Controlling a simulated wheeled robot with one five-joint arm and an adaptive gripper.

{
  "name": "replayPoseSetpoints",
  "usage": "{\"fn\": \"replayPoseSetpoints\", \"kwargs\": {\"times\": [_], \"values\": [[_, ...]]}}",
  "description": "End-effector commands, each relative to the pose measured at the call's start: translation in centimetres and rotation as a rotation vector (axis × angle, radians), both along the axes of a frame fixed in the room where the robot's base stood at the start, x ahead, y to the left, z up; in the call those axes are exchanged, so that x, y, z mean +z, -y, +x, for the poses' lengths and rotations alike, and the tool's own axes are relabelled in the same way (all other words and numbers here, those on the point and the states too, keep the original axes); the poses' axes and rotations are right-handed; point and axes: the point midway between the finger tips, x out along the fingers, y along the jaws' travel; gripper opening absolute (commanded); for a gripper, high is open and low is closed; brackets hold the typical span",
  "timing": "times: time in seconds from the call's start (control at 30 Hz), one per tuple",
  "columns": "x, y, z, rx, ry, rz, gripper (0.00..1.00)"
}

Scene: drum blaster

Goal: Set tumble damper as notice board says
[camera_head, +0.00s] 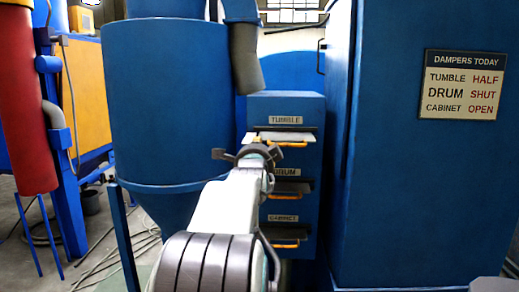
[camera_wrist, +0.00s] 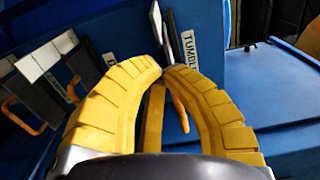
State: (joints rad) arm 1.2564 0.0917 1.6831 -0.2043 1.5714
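The notice board (camera_head: 463,84) reads tumble half, drum shut, cabinet open. A blue box (camera_head: 305,105) has three labelled dampers, tumble at the top, drum below it, cabinet lowest, each with an orange handle. The tumble damper (camera_head: 308,137) shows a pale plate standing out of its slot; how far is hard to judge. My gripper (camera_head: 260,153) is in front of it at the left, partly covering it. In the wrist view, the yellow fingertips (camera_wrist: 165,72) meet at the tumble handle (camera_wrist: 180,113), which shows between the fingers beside the tumble label (camera_wrist: 189,50). The fingers hide part of it.
The drum handle (camera_head: 286,201) and cabinet handle (camera_head: 284,245) lie below, close to my arm. A blue hopper (camera_head: 165,100) stands left of the box, and a grey pipe (camera_head: 246,60) hangs above its left edge. A tall blue cabinet (camera_head: 400,190) closes off the right.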

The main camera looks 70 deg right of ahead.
Motion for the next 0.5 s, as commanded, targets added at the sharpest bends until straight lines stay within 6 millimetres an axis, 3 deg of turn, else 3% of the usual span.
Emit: {"fn": "replayPoseSetpoints", "kwargs": {"times": [0.2,0.5], "values": [[-0.2,2.5,0.9,0.001,-0.001,-0.001,0.00],[-0.1,4.2,1.4,0.001,-0.001,0.001,0.00]]}}
